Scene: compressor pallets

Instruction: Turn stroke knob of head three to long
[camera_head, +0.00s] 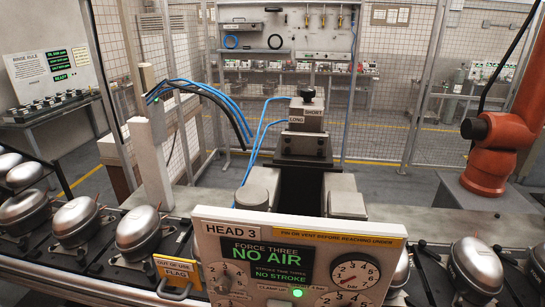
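The head three panel (285,262) stands at the front centre, labelled HEAD 3. Its green display reads FORCE THREE NO AIR and NO STROKE. Behind it, a grey metal block (306,116) stands on the press head, with a SHORT label above and a LONG label lower left. A black stroke knob (308,94) sits on top of this block. Which label the knob points at cannot be told. The knob's top is uncovered and nothing touches it. Neither of my grippers shows in the head view.
Silver compressors (138,232) stand in rows at left and right. A round gauge (355,277) and small knobs are on the panel. A yellow out-of-use flag (178,268) is at its left. Blue hoses (215,92) run behind. An orange robot arm (497,150) stands at right.

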